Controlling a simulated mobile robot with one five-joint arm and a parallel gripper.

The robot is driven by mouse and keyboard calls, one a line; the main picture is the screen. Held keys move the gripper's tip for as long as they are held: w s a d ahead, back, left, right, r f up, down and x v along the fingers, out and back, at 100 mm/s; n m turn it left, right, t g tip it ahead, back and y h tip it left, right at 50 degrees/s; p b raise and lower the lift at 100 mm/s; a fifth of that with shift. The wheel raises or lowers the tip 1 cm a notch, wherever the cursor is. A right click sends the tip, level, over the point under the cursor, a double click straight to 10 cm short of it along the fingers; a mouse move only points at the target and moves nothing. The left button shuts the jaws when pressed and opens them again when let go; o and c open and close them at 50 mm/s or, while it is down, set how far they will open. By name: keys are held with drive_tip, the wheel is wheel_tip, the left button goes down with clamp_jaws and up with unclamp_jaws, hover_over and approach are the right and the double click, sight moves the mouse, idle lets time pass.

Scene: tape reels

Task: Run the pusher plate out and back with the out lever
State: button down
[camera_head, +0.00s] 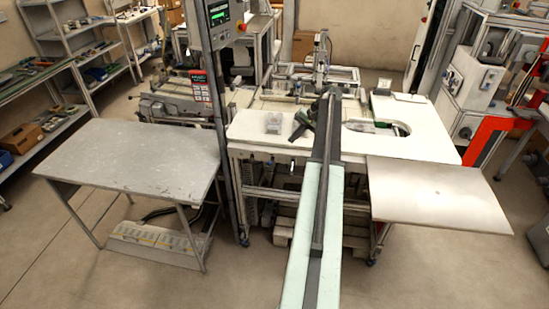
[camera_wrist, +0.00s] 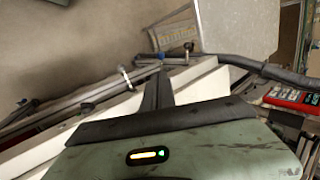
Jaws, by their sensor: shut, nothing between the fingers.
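My gripper (camera_head: 294,136) is shut and empty at the front edge of the white-topped machine (camera_head: 395,142) in the head view. In the wrist view its dark closed fingers (camera_wrist: 158,88) point away from the green wrist body. Past them is a small lever-like rod with a dark knob (camera_wrist: 188,47), and left of it a rod with a pale end (camera_wrist: 124,74). In the head view a small dark handle (camera_head: 292,166) hangs under the table edge. I cannot tell which of these is the out lever. I cannot make out the pusher plate for certain.
A grey table (camera_head: 130,155) stands at left, and a bare metal plate (camera_head: 435,195) juts out at right. A post with a screen (camera_head: 219,12) and red keypad (camera_head: 200,84) rises left of the machine. Open floor lies in front.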

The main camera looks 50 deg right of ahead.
drive_tip(key=shift+f, duration=0.1)
drive_tip(key=b, duration=1.2)
approach(271, 162)
drive_tip(key=x, duration=0.6)
drive_tip(key=shift+w+f, duration=0.2)
drive_tip(key=shift+f, duration=0.15)
